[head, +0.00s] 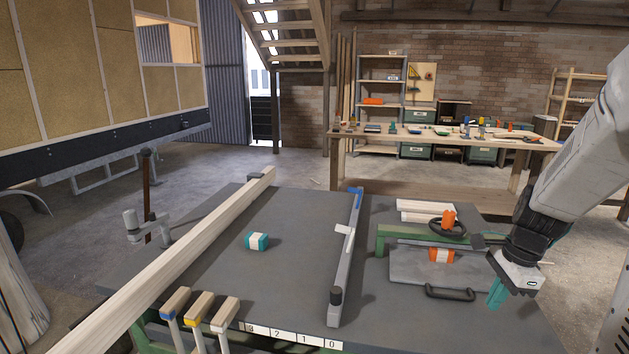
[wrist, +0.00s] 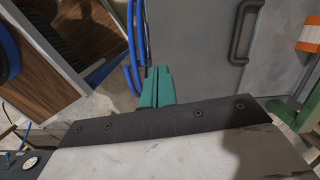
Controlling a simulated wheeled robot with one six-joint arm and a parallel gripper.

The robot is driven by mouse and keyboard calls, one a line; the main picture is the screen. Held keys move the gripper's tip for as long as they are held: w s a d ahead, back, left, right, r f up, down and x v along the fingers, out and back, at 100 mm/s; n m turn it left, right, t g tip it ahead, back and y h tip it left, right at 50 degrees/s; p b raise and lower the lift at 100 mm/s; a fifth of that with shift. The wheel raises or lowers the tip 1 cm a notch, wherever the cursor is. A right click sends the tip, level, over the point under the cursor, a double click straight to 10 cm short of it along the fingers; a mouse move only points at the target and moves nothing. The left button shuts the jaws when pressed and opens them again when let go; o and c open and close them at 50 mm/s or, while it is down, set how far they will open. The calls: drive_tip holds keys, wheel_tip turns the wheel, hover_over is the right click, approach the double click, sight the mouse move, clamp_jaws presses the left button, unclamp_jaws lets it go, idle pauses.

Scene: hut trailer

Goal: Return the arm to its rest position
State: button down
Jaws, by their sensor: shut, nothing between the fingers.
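My gripper (head: 496,293) hangs at the right side of the grey workbench (head: 290,220) in the head view, with its teal fingers pointing down. The fingers are together with nothing between them. They also show in the wrist view (wrist: 157,87), pressed side by side. My arm comes down from the upper right. The gripper is just right of a grey plate (head: 415,268) with a black handle (head: 450,292), apart from it as far as I can tell.
A teal-and-white block (head: 257,241) lies mid-bench between a long wooden beam (head: 190,250) and a grey rail (head: 344,265). A green frame (head: 381,240), black handwheel (head: 448,227) and orange-and-white block (head: 441,255) stand left of my gripper. Mallets (head: 198,305) line the front edge.

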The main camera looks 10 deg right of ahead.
drive_tip(key=s+a+r+n, duration=0.4)
drive_tip(key=a+n, duration=0.3)
drive_tip(key=s+a+r+n+h, duration=0.1)
drive_tip(key=s+a+r+n, duration=0.3)
drive_tip(key=a+n, duration=0.3)
drive_tip(key=s+a+r+n, duration=0.5)
drive_tip(key=a+n, duration=0.2)
drive_tip(key=a, duration=0.1)
drive_tip(key=shift+s+a, duration=0.25)
drive_tip(key=shift+a, duration=0.05)
